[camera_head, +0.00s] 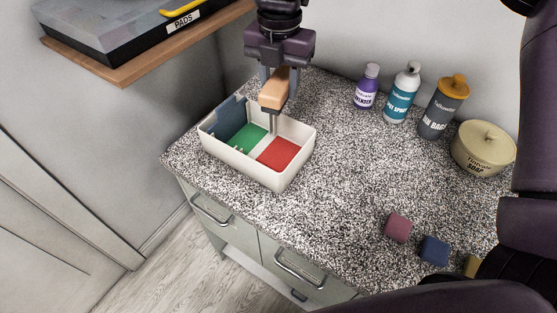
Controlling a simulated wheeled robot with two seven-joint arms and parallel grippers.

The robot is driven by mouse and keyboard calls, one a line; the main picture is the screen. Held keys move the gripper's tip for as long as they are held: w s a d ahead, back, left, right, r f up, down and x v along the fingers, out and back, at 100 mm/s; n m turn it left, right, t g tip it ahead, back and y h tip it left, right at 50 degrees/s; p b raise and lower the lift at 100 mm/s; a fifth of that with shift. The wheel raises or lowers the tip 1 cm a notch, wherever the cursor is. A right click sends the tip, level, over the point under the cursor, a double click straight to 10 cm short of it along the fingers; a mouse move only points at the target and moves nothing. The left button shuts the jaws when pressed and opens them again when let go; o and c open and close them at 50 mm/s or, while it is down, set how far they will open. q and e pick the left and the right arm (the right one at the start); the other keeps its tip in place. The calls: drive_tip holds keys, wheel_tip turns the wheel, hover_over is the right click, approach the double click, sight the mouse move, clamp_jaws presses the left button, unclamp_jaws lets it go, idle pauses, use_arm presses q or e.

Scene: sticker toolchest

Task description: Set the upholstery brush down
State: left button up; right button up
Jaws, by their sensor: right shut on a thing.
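The upholstery brush (273,96), a tan block with a dark part at its lower end, is held between the fingers of my right gripper (277,86). It hangs over the back of a white divided box (240,167) on the speckled counter. The box has a green-floored compartment (247,137), a red-floored compartment (278,154) and a blue-grey section (228,116) at the left. The brush appears above the box, near the divider; the fingers hide part of it. My left gripper is not in view.
A purple bottle (367,87), a teal spray can (402,93), an orange-capped bottle (441,107) and a soap tub (483,150) stand at the back right. Small pink (398,228) and blue (434,249) blocks lie front right. The counter's middle is clear. A wooden shelf (140,62) juts out upper left.

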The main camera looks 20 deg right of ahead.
drive_tip(key=shift+f+n, duration=0.15)
drive_tip(key=shift+n, duration=0.75)
drive_tip(key=b, duration=0.1)
hover_over(279, 161)
wheel_tip(279, 161, down, 15)
drive_tip(key=shift+s+r, duration=0.1)
drive_tip(key=shift+r, duration=0.1)
wheel_tip(279, 161, down, 5)
drive_tip(key=shift+r, duration=0.15)
drive_tip(key=shift+f, duration=0.25)
drive_tip(key=shift+f, duration=0.15)
drive_tip(key=o, duration=1)
